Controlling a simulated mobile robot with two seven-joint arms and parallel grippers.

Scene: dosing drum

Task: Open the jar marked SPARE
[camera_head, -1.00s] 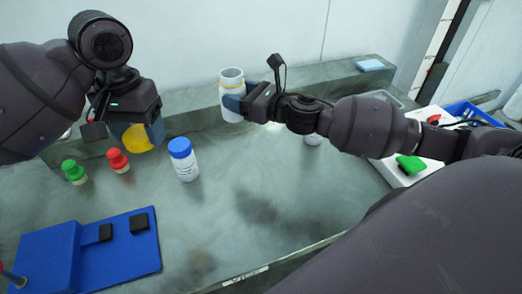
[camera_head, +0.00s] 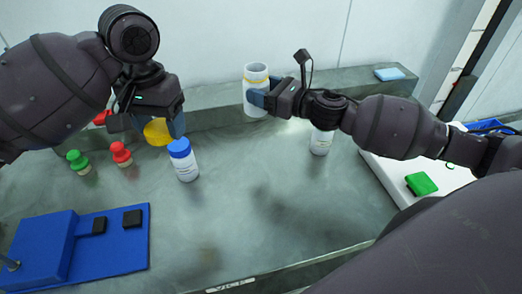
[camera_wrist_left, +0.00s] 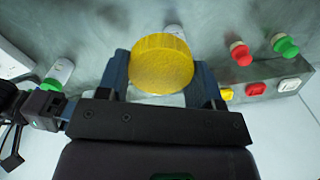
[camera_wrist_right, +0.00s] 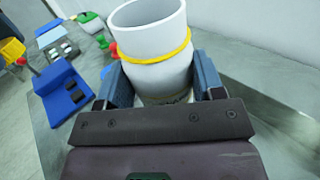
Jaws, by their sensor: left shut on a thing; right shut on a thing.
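My right gripper (camera_head: 262,97) is shut on a white jar (camera_head: 256,80), which stands upright with its mouth uncovered and a yellow ring round its neck. The right wrist view shows this jar (camera_wrist_right: 155,45) between the blue fingers, open at the top. My left gripper (camera_head: 160,128) is shut on a round yellow lid (camera_head: 156,133), apart from the jar and to its left. The left wrist view shows the lid (camera_wrist_left: 162,65) between the two fingers. The SPARE marking cannot be read in any view.
A white jar with a blue lid (camera_head: 184,165) stands on the bench below the left gripper. Another white jar (camera_head: 321,142) stands beneath the right arm. Green (camera_head: 78,161) and red (camera_head: 121,154) knobbed stoppers stand left. A blue fixture (camera_head: 110,255) lies front left; the middle bench is clear.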

